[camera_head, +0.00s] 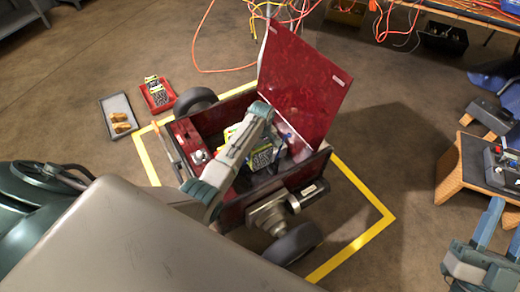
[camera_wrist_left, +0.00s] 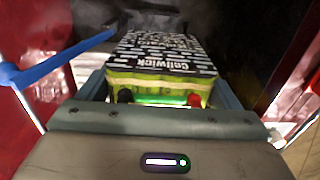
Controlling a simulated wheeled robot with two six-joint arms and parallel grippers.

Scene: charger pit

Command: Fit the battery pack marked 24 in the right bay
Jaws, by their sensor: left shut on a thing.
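The red wheeled machine (camera_head: 190,140) stands inside a yellow floor outline with its lid (camera_head: 300,75) raised. My left gripper (camera_head: 265,140) reaches into its open body and is shut on a green battery pack (camera_head: 262,158) with a black, white-patterned top. In the left wrist view the pack (camera_wrist_left: 160,50) sits between the two fingers, its black and red terminals toward my palm. I cannot read a number on it. Another yellow-green item (camera_head: 231,132) shows partly behind my arm. The bays are mostly hidden. My right gripper (camera_head: 504,222) is at the lower right, fingers apart and empty.
A red tray (camera_head: 148,108) holding a dark pack-like item and a grey tray (camera_head: 110,125) with orange-tan items lie on the floor at left. A wooden-edged bench (camera_head: 447,180) stands at right. Orange cables (camera_head: 212,70) lie at the back. A blue strap (camera_wrist_left: 60,62) runs beside my left gripper.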

